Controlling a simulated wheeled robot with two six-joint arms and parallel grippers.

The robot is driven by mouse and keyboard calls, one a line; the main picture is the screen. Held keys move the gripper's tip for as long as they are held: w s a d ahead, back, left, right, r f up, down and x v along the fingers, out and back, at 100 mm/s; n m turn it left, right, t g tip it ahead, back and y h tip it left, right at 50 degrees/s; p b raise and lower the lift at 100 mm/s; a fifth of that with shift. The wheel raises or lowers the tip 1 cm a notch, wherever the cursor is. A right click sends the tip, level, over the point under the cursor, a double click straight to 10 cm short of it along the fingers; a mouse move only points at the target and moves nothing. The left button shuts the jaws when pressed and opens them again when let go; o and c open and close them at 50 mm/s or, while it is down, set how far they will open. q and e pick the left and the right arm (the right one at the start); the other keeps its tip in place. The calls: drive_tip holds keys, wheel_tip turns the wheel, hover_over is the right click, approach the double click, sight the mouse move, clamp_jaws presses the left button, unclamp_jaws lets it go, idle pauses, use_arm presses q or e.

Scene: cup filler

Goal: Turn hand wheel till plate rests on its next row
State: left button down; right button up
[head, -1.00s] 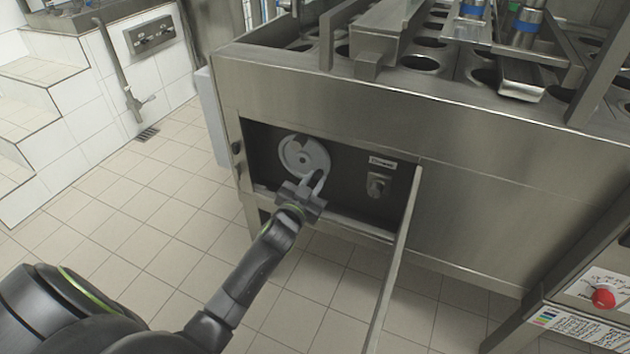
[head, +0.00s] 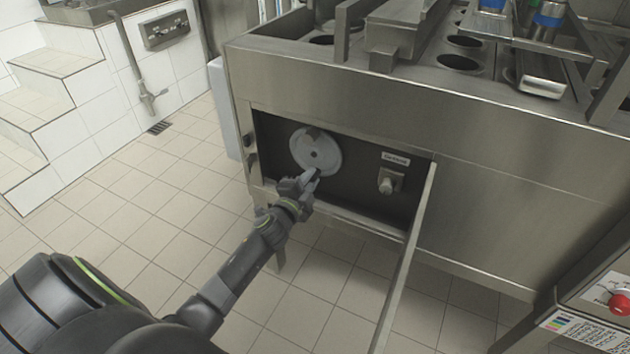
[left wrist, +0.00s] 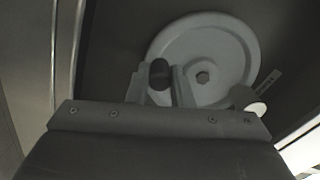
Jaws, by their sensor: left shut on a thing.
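The hand wheel (head: 328,157) is a pale grey disc in a dark recess on the front of the steel machine. It also shows in the left wrist view (left wrist: 225,45), with a bolt at its centre. My left gripper (head: 308,178) is at the wheel's lower edge. In the left wrist view, its fingers (left wrist: 160,85) are on both sides of the wheel's dark knob (left wrist: 158,72), shut on it. On the machine's top is a steel deck (head: 500,75) with round holes; I cannot tell which part is the plate, or its row. My right gripper is out of view.
A small labelled fitting (head: 389,181) sits right of the wheel in the recess. An open door panel (head: 405,265) stands out to the right of my left arm. A unit with a red knob (head: 620,302) is at the lower right. Tiled floor lies left.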

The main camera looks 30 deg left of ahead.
sight(305, 165)
use_arm(q)
drive_tip(key=a+m, duration=0.1)
drive_tip(key=m, duration=0.1)
drive_tip(key=a+m, duration=0.1)
drive_tip(key=m, duration=0.1)
drive_tip(key=shift+s+a+r+m, duration=0.15)
drive_tip(key=shift+a+m, duration=0.2)
drive_tip(key=shift+m, duration=0.4)
drive_tip(key=shift+w+a+r+m, duration=0.15)
drive_tip(key=shift+a+m, duration=0.15)
drive_tip(key=shift+m, duration=0.45)
drive_tip(key=shift+s, duration=0.1)
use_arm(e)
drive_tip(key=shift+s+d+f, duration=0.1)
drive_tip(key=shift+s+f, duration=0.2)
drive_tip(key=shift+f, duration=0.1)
use_arm(q)
drive_tip(key=shift+a+m+p, duration=0.1)
drive_tip(key=shift+m+p, duration=0.2)
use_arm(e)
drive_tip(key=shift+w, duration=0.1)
use_arm(q)
drive_tip(key=c, duration=1.3)
unclamp_jaws()
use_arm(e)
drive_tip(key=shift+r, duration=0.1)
